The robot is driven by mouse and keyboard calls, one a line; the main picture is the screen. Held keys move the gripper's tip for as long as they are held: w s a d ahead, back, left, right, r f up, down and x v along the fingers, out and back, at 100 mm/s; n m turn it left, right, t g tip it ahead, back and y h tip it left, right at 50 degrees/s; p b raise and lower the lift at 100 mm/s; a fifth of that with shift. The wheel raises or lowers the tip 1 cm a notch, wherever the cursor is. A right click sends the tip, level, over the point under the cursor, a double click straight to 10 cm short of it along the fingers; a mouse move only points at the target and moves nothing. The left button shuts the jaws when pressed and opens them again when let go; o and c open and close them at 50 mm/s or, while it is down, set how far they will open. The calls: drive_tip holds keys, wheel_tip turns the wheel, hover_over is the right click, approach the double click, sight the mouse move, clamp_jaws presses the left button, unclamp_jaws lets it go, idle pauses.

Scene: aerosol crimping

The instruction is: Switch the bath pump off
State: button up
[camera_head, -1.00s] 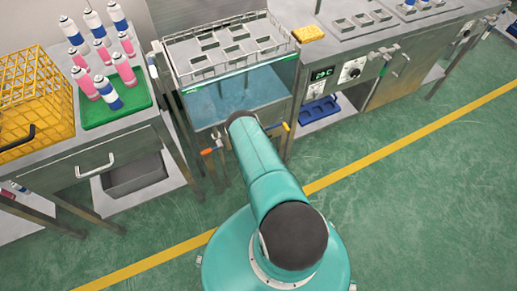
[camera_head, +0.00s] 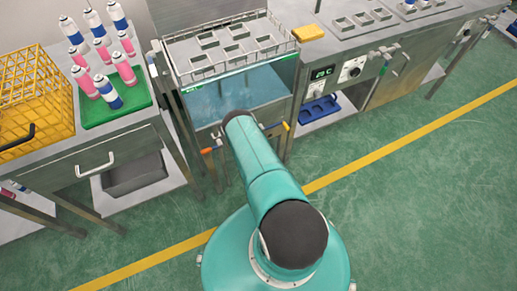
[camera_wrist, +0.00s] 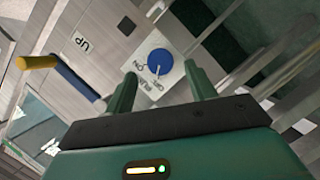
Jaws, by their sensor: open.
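The bath (camera_head: 194,110) is a glass-fronted tank of blue water under a rack, at top centre of the head view. In the wrist view, a round blue knob (camera_wrist: 160,63) sits on a pale plate (camera_wrist: 170,82) with ON and OFF lettering, seen upside down. A white mark on the knob points toward the lower part of the picture; its exact setting is hard to read. My gripper (camera_wrist: 160,72) is open, its two green fingers either side of the knob in the picture. Contact cannot be told. In the head view my arm hides the gripper and knob.
A lever with a yellow grip (camera_wrist: 36,62) and a label reading UP (camera_wrist: 82,43) are left of the knob. An orange handle (camera_head: 207,151) shows on the bath front. A yellow crate (camera_head: 35,100) and green can tray (camera_head: 125,111) stand left. Green floor in front is open.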

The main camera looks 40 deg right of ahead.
drive_tip(key=v, duration=1)
drive_tip(key=shift+a, duration=0.1)
